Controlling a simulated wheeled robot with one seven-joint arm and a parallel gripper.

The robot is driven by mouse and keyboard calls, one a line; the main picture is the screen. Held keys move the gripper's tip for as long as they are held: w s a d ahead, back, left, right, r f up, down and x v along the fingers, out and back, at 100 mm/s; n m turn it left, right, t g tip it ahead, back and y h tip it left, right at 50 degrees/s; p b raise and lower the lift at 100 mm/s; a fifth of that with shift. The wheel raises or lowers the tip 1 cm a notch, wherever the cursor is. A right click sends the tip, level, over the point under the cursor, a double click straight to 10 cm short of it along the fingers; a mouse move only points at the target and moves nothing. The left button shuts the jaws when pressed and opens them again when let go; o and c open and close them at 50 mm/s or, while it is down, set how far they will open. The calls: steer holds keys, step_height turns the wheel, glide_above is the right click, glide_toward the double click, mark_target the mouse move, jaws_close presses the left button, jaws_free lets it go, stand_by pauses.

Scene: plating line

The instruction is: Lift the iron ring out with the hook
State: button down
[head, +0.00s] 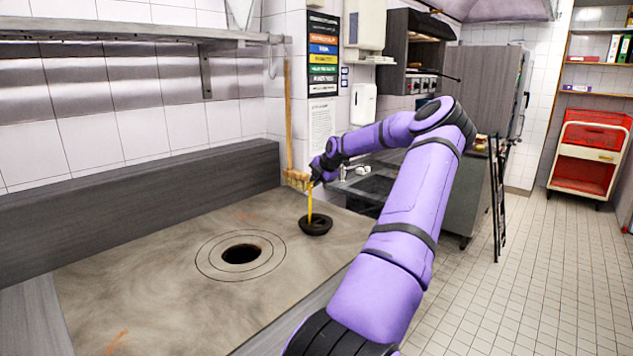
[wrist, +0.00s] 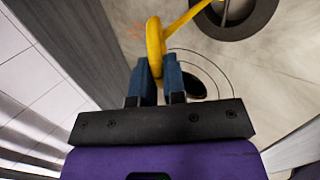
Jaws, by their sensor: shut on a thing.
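My gripper (head: 319,176) is shut on the yellow hook (head: 310,205), near the top of it. In the wrist view the hook (wrist: 155,42) has a rounded loop beside the blue fingertips (wrist: 160,72), and its shaft runs up to the right. The dark iron ring (head: 317,227) is at the hook's lower end, right of the round hole (head: 243,254) in the stove top. The ring also shows at the top of the wrist view (wrist: 268,18). I cannot tell whether the ring touches the plate or hangs just above it.
The stove top (head: 130,290) has thin circles around the open hole and is otherwise clear. A grey backsplash (head: 130,195) stands behind it. A wooden-handled brush (head: 289,130) is upright behind my gripper. A sink (head: 372,186) lies beyond to the right.

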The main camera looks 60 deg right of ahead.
steer(key=shift+r, duration=4.5)
